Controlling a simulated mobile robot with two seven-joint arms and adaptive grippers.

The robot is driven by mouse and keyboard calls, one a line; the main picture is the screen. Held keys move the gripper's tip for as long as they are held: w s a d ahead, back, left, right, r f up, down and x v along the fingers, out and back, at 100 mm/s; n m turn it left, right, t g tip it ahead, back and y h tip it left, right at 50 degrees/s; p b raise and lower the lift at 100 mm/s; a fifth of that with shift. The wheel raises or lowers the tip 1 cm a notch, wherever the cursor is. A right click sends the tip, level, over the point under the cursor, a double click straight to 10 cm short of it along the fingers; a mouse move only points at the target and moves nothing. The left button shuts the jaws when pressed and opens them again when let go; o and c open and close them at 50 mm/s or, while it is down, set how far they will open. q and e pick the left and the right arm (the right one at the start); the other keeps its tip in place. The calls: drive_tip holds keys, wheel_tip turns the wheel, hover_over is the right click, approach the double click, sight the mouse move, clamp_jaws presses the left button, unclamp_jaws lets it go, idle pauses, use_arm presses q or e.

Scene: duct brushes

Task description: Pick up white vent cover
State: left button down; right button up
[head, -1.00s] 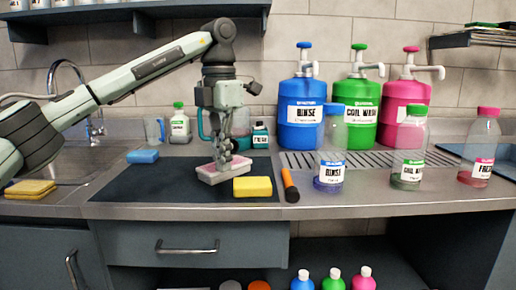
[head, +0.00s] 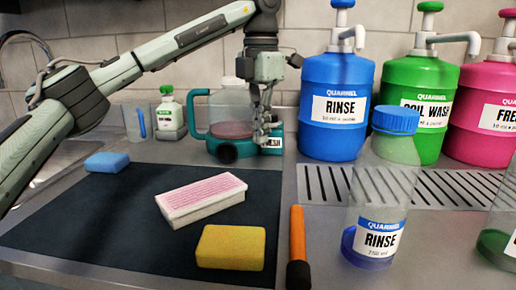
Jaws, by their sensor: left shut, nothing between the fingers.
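A white slab with a pink, finely lined top (head: 202,199) lies on the dark mat (head: 105,235); it is the only thing here that could be the white vent cover. My left gripper (head: 262,142) hangs fingers down, shut and empty. In the picture it is above and to the right of the slab, apart from it, in front of the teal-based jug (head: 222,150). My right gripper is not in view.
A yellow sponge (head: 231,247) lies just in front of the slab, an orange-handled tool (head: 298,248) to its right. A blue sponge (head: 107,162) lies at the mat's back left. A clear rinse bottle (head: 376,200) and large pump jugs, including a blue one (head: 335,85), stand right.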

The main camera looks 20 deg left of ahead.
use_arm(q)
drive_tip(key=f, duration=0.8)
drive_tip(key=shift+s+f, duration=0.2)
drive_tip(key=shift+f, duration=0.1)
drive_tip(key=shift+s+a+f, duration=0.1)
drive_tip(key=shift+s+a, duration=0.3)
drive_tip(key=shift+s, duration=0.25)
drive_tip(key=shift+s+a+f, duration=0.1)
drive_tip(key=shift+s+a, duration=0.3)
drive_tip(key=shift+s, duration=0.2)
drive_tip(key=shift+s+a, duration=0.2)
drive_tip(key=shift+s, duration=0.2)
